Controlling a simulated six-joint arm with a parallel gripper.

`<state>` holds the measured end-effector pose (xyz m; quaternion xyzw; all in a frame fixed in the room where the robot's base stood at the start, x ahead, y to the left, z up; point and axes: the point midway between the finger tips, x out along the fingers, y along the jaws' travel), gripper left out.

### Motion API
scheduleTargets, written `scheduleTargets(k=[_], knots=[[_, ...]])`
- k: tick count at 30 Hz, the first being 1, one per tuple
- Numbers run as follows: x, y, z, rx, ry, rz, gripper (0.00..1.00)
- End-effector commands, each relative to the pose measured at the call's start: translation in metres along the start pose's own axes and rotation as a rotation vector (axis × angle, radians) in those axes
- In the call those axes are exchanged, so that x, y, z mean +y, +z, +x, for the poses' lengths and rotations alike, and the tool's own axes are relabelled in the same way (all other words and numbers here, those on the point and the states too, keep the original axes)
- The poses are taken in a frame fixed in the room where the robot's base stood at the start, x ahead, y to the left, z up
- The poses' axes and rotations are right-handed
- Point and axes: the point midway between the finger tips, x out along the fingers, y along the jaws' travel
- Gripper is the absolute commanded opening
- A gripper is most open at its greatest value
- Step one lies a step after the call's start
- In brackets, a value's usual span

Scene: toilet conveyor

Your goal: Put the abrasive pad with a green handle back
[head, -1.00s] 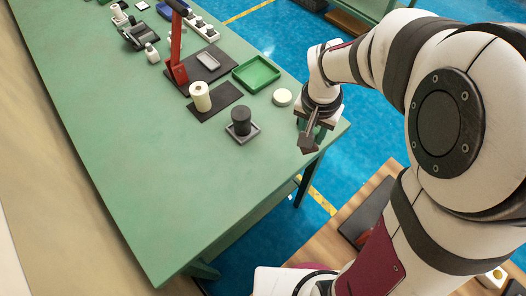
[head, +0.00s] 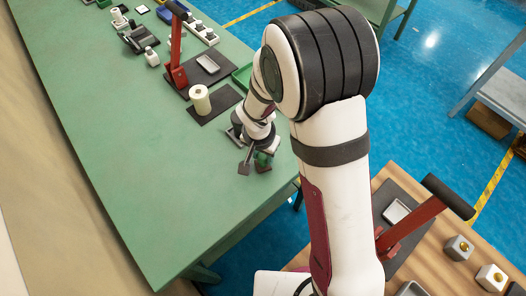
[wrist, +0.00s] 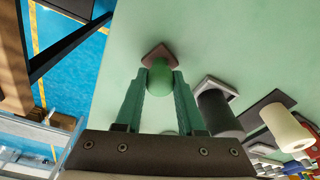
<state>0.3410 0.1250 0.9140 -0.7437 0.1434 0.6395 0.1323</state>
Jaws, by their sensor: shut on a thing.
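The abrasive pad, a brownish square (wrist: 158,54) with a round green handle (wrist: 159,78), shows in the wrist view. My gripper (wrist: 160,80) is shut on the green handle, with one green finger on each side and the pad beyond the fingertips. In the head view my gripper (head: 258,155) is over the near right part of the green table, with the pad (head: 263,167) below it. Whether the pad touches the table is hard to tell. A dark cylinder (wrist: 216,112) on a square grey tray (wrist: 207,86) stands beside the gripper; my gripper mostly hides it in the head view.
A cream roll (head: 199,99) on a dark mat (head: 217,105) stands farther back. A green tray (head: 241,76) is partly hidden by my arm. The green table (head: 150,180) is clear at left and in front.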

Motion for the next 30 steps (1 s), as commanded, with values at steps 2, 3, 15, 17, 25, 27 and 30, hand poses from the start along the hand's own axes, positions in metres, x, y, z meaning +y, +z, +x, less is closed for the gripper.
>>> scheduleTargets(k=[2,3,15,17,25,27,30], knots=[[0.000,0.000,0.000,0.000,0.000,0.000,0.00],[0.000,0.000,0.001,0.000,0.000,0.000,0.00],[0.000,0.000,0.002,0.000,0.001,0.000,0.68],[0.000,0.000,0.002,0.000,0.001,0.000,0.68],[-0.001,-0.001,-0.037,0.004,-0.004,0.001,0.68],[-0.001,-0.001,-0.057,0.004,-0.004,0.002,0.68],[-0.001,-0.001,-0.084,0.004,-0.004,0.001,0.68]])
